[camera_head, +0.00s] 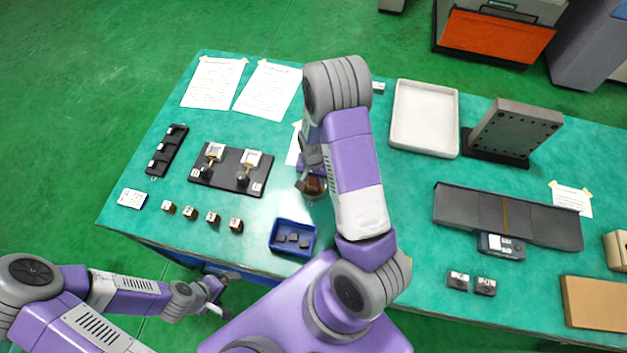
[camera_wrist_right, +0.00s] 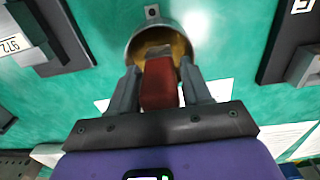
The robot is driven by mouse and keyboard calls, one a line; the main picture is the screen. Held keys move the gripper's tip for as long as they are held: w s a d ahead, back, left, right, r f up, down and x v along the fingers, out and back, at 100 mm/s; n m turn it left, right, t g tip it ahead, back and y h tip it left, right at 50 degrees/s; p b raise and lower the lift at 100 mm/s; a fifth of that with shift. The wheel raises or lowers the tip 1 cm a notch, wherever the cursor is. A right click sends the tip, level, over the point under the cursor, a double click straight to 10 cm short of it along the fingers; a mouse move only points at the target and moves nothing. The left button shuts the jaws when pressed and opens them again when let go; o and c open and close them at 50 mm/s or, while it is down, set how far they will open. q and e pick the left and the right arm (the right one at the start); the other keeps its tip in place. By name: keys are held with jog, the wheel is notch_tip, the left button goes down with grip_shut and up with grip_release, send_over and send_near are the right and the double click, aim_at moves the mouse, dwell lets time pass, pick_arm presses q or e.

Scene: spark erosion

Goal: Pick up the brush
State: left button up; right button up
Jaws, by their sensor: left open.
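The brush, with a red-brown handle (camera_wrist_right: 160,84), stands in a round metal cup (camera_wrist_right: 133,47) in the right wrist view. In the head view the cup (camera_head: 318,198) is on the green table, partly hidden by my right arm. My right gripper (camera_wrist_right: 161,80) is over the cup, with one finger on each side of the handle. The fingers are very close to it; whether they press on it I cannot tell. The brush's lower end is inside the cup. My left gripper (camera_head: 222,295) is open and empty, low at the table's front edge.
A blue bin (camera_head: 273,247) with dark pieces stands just in front of the cup. A black plate (camera_head: 202,174) with two holders and several small blocks (camera_head: 236,225) lie to the left. A white tray (camera_head: 397,130) is at the back right.

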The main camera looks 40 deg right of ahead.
jog(key=c, duration=0.7)
notch_tip(320, 180, up, 10)
jog(key=shift+p, duration=0.7)
